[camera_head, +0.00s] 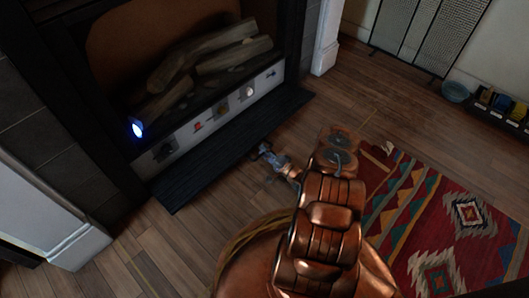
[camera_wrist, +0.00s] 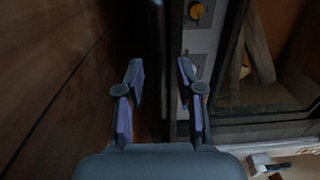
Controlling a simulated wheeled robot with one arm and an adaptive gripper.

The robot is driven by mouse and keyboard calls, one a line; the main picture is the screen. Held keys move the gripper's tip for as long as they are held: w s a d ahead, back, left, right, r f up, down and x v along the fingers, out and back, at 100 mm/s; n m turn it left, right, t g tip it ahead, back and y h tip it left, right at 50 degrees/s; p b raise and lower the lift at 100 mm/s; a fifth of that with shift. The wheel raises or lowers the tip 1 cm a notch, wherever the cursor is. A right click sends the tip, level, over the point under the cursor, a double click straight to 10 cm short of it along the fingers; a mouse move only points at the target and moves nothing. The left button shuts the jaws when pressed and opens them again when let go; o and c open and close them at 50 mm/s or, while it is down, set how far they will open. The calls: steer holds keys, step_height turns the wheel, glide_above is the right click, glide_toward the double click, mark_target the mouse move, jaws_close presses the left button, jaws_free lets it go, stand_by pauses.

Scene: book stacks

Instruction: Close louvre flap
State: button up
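A light panel (camera_head: 208,117) with several small fittings runs below the logs in the fireplace. I cannot clearly single out the louvre flap or tell its position; a dark fitting (camera_head: 165,149) sits at the panel's left end. My gripper (camera_head: 266,150) is above the floor, in front of the dark hearth slab and apart from the panel in the head view. In the wrist view my gripper (camera_wrist: 161,72) has its two fingers spread with nothing between them.
The dark hearth slab (camera_head: 232,148) lies along the fireplace front. A blue light (camera_head: 137,129) glows at its left. Logs (camera_head: 213,62) lie inside. A patterned rug (camera_head: 450,225), a blue bowl (camera_head: 455,91) and a mesh screen (camera_head: 432,30) are on the right. Wooden floor is clear between.

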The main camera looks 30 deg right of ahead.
jaws_close()
stand_by(0.6)
